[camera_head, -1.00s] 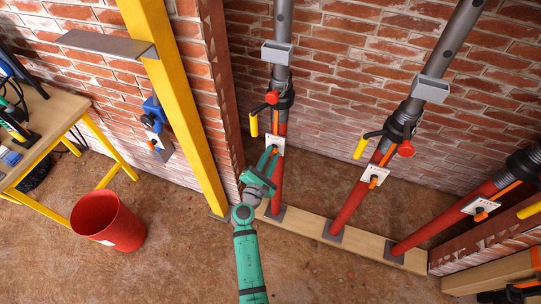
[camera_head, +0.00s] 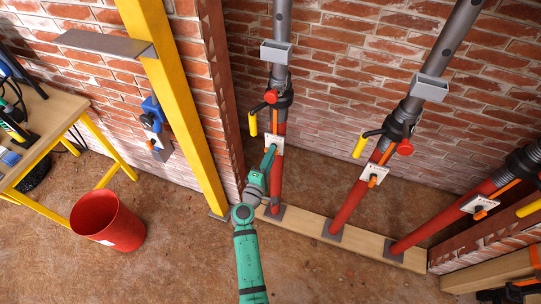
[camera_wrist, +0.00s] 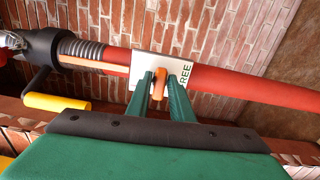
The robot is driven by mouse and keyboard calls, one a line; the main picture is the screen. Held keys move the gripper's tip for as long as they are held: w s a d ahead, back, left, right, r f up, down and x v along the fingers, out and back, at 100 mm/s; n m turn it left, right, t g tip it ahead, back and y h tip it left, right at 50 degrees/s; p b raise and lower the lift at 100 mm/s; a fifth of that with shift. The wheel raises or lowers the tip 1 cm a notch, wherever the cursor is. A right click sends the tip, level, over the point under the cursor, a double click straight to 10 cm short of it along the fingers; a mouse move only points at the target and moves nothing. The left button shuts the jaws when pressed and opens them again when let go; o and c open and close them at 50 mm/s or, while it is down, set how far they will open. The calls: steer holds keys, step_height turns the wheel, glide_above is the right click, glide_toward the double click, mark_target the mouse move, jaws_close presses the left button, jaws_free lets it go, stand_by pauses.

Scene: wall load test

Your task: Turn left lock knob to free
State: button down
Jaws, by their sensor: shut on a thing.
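The left lock knob (camera_wrist: 159,84) is a small orange lever on a white plate (camera_wrist: 146,65) fixed to the left red prop (camera_head: 276,180). In the wrist view the letters "REE" show on the plate, and the rest of the word is hidden behind a finger. My green gripper (camera_wrist: 165,86) has one finger on each side of the knob and is shut on it. In the head view my gripper (camera_head: 268,158) reaches up to the left prop's plate (camera_head: 279,142) and hides the knob.
Above the plate are a yellow handle (camera_head: 253,124) and a red knob (camera_head: 271,96) on the same prop. Two more props with plates stand to the right on a timber sill (camera_head: 310,224). A yellow post (camera_head: 180,105) and red bucket (camera_head: 108,222) are at left.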

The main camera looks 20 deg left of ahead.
steer(key=shift+m, duration=0.4)
steer(key=c, duration=1.7)
jaws_free()
steer(key=shift+s, duration=0.1)
steer(key=s, duration=1)
steer(key=shift+s+a, duration=0.2)
steer(key=shift+s, duration=0.15)
steer(key=shift+f, duration=0.1)
